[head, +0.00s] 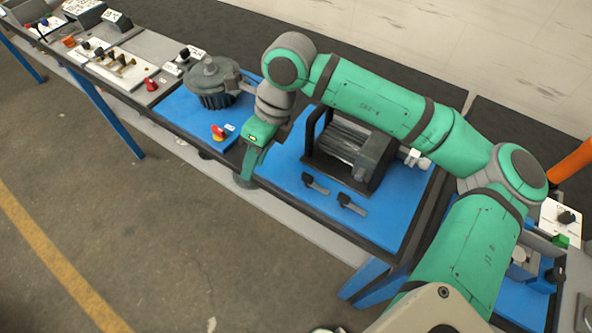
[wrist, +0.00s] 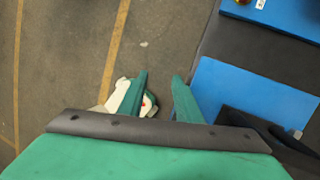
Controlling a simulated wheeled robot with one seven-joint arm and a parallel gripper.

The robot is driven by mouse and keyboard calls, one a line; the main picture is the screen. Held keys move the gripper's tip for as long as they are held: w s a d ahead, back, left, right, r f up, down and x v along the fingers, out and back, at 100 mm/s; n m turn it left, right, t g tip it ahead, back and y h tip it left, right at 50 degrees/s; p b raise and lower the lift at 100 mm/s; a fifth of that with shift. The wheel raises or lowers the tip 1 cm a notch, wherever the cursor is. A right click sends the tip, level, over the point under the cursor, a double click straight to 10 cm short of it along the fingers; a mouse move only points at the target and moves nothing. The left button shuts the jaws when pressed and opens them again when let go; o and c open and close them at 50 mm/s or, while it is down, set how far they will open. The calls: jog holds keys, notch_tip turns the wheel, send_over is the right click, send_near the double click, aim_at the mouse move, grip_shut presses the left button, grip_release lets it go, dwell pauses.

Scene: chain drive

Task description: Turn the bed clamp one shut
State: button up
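Two small black levers lie on the blue bed plate (head: 390,222) in the head view, in front of the dark machine frame. One is the left lever (head: 316,184), the other the right lever (head: 351,204). They look like the bed clamps; I see no label telling which is clamp one. My gripper (head: 250,170) hangs left of both levers, apart from them, near the front edge of the bench. In the wrist view my gripper (wrist: 159,78) has its two green fingers spread with a gap between them, and nothing is held. Neither lever is clearly visible in the wrist view.
The dark machine frame with rollers (head: 345,145) stands behind the levers. A grey round gear-like part (head: 213,82) and a red-and-yellow knob (head: 218,132) are left of my gripper. My arm spans above the frame. The floor (head: 150,220) in front is clear.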

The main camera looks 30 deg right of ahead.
aim_at(308, 175)
jog(key=s+d+m+g+h, duration=0.15)
jog(key=s+d+h, duration=0.25)
jog(key=d, duration=0.8)
jog(key=shift+t, duration=0.25)
notch_tip(308, 175, down, 11)
jog(key=shift+w+d+r, duration=0.1)
jog(key=shift+d+r, duration=0.05)
jog(key=shift+r, duration=0.05)
grip_shut()
